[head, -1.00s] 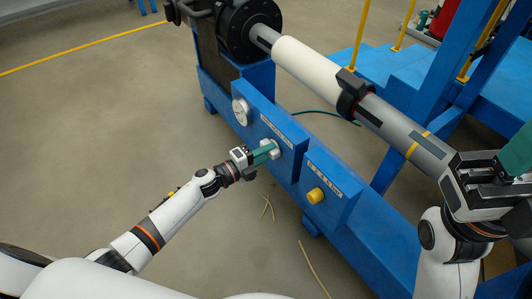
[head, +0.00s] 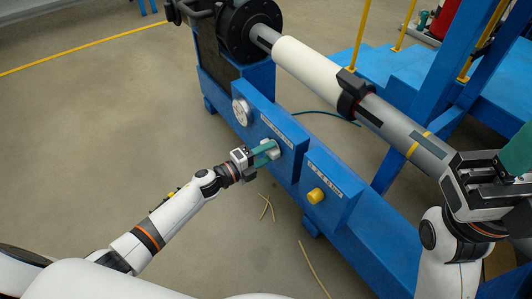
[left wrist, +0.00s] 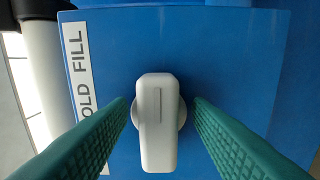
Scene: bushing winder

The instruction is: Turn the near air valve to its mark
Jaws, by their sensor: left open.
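A light grey valve handle (left wrist: 158,122) on a round base sits on a blue panel (left wrist: 225,60), beside a white label reading "…OLD FILL". Its bar stands upright in the left wrist view, with a thin groove along it. It also shows in the head view (head: 273,149) on the side of the blue machine. My left gripper (head: 264,154) is open, its green fingers on either side of the handle with gaps, apart from it. I see no clear mark on the panel. My right gripper (head: 516,165) is at the right edge by the grey shaft; its fingertips are partly cut off.
A yellow knob (head: 316,195) is on the neighbouring blue box, and a round gauge (head: 241,112) is further back. The grey shaft with a white roll (head: 315,72) runs above the machine. The floor at left (head: 100,130) is clear; thin strips lie below the boxes.

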